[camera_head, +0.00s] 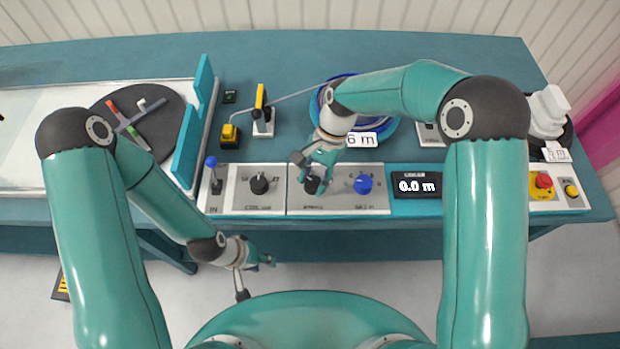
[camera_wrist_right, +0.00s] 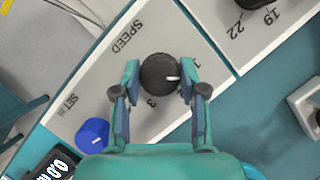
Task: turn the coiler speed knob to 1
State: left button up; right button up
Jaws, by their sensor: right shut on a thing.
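The black coiler speed knob (camera_head: 313,186) is on the front control panel, mostly covered by my right gripper (camera_head: 312,172) in the head view. In the right wrist view the round knob (camera_wrist_right: 158,72) sits between the two fingers of my right gripper (camera_wrist_right: 160,85), which is shut on it. My left gripper (camera_head: 255,272) is empty and open, in front of the bench.
A blue knob (camera_head: 363,184) is right of the speed knob, and another black knob (camera_head: 260,184) is left of it. A blue-tipped lever (camera_head: 212,172), a display reading 0.0 m (camera_head: 417,186) and a red button (camera_head: 543,181) share the panel. A blue reel (camera_head: 385,130) stands behind.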

jog(key=shift+w+d+n+h, duration=0.15)
jog(key=shift+n+h, duration=0.25)
jog(key=shift+n, duration=0.8)
jog(key=shift+w, duration=0.1)
jog(key=shift+r, duration=0.1)
jog(key=o, duration=1.1)
jog(key=shift+o, duration=0.2)
jog(key=v, duration=1.1)
jog(key=shift+w+r, duration=0.3)
jog(key=shift+w, duration=0.05)
